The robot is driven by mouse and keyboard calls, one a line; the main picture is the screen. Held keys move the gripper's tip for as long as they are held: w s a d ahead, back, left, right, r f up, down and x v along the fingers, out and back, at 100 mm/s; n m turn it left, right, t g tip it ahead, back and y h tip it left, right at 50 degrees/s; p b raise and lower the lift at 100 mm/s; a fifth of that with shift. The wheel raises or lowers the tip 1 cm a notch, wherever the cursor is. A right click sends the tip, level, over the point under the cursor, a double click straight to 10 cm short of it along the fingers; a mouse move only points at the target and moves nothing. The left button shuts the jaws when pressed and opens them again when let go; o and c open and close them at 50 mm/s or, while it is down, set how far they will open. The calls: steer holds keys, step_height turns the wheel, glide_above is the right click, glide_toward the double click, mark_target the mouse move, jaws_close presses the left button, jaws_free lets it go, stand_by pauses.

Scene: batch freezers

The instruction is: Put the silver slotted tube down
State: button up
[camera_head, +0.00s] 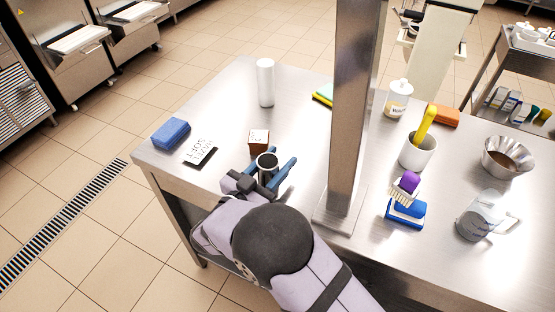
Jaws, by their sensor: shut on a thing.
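A silver tube (267,161) with a dark top and a pale rim stands upright between the fingers of my gripper (270,173), over the near left part of the steel table. My gripper has blue fingers and is shut on the tube. The fingers and my arm hide most of its side, so its slots do not show. I cannot tell whether its lower end touches the table.
A small brown box (259,140) is just behind the tube. A steel post (352,120) rises to the right. Bare table (222,118) lies between the sponge and cylinder.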

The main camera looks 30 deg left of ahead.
mark_target(262, 180)
steer(key=shift+f, duration=0.15)
steer(key=o, duration=1.2)
steer(key=s+b, duration=0.1)
steer(key=s, duration=0.3)
steer(key=s+a+b, duration=0.1)
steer(key=shift+s+f+b, duration=0.25)
steer(key=shift+s+b, duration=0.1)
steer(key=shift+s, duration=0.05)
steer(key=shift+o, duration=0.6)
steer(key=shift+s+r, duration=0.1)
steer(key=shift+s, duration=0.65)
